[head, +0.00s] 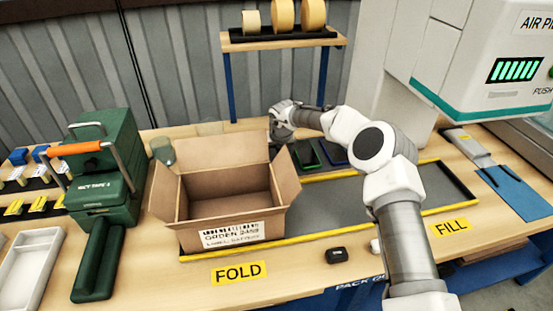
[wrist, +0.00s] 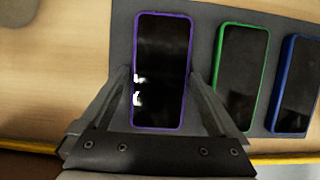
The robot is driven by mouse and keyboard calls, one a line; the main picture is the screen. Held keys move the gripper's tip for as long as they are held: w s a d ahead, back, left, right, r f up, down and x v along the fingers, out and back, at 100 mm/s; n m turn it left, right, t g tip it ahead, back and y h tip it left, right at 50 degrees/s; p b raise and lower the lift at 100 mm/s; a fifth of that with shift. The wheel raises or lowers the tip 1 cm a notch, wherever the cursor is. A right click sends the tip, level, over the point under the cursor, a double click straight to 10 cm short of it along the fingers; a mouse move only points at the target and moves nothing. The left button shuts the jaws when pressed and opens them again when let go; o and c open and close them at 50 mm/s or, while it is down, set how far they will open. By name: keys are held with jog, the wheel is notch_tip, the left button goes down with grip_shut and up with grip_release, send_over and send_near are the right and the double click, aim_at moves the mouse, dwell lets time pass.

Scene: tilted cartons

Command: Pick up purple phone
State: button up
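In the wrist view, the purple phone (wrist: 160,71) lies face up on a dark grey mat, with a black screen and a purple rim. My gripper (wrist: 160,75) has its two fingers apart, one along each long side of the phone. Whether the fingers touch the phone I cannot tell. In the head view, my gripper (head: 281,132) is behind the open carton, and the carton flap and my wrist hide the purple phone.
A green phone (wrist: 241,76) and a blue phone (wrist: 297,84) lie to the right of the purple one. The open carton (head: 222,200) stands in front of my gripper. A green tape machine (head: 104,165) stands at the left.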

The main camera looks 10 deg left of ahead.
jog(key=c, duration=1.1)
jog(key=shift+r, duration=0.1)
